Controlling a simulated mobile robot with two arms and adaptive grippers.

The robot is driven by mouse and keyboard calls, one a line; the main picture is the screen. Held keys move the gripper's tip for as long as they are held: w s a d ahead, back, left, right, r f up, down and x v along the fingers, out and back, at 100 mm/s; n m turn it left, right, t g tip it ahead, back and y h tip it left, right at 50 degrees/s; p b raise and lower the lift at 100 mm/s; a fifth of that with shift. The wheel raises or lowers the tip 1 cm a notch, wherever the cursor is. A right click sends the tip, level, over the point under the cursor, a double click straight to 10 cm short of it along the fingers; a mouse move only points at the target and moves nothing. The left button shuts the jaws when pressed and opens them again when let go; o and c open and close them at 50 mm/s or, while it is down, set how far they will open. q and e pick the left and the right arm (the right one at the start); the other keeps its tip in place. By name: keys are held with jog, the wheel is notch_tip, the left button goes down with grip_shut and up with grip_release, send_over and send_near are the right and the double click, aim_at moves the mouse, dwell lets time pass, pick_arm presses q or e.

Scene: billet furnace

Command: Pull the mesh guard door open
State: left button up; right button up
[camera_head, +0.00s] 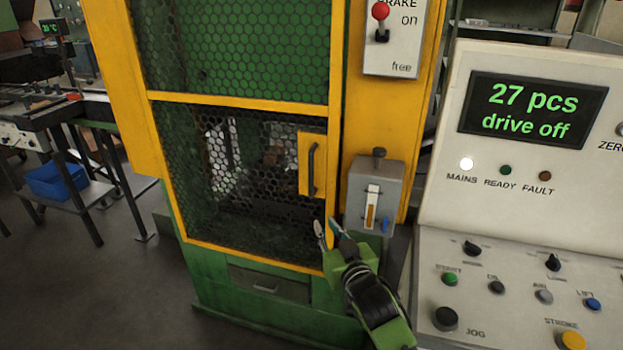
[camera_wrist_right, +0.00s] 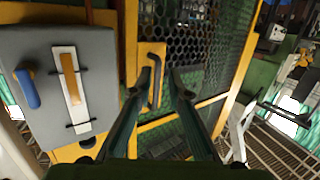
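The mesh guard door (camera_head: 225,250) has a yellow frame and dark hexagonal mesh. It looks closed, in line with the machine's yellow frame. Its black bar handle (camera_head: 312,168) stands upright on a yellow plate (camera_head: 304,180) at the door's upper right. My right gripper (camera_head: 327,227) is open and empty, just below and in front of the handle in the head view. In the right wrist view, the fingertips of my right gripper (camera_wrist_right: 162,76) are apart, and the handle (camera_wrist_right: 155,92) shows between them, apparently farther off. My left gripper is not in view.
A grey box (camera_head: 358,205) with a white slotted plate and a blue lever stands right of the door. A brake switch panel (camera_head: 398,45) is above it. The control console (camera_head: 540,180) fills the right side. Open floor (camera_head: 110,270) lies left of the machine.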

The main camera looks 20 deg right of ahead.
jog(key=t, duration=0.1)
send_near(312, 177)
jog(key=s, duration=0.3)
pick_arm(q)
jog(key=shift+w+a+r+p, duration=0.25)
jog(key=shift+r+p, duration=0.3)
jog(key=shift+p, duration=0.05)
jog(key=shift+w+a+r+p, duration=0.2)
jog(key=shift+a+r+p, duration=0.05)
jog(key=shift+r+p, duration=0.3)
pick_arm(e)
jog(key=w, duration=1.3)
jog(key=shift+w, duration=0.35)
jog(key=shift+f, duration=0.1)
grip_shut()
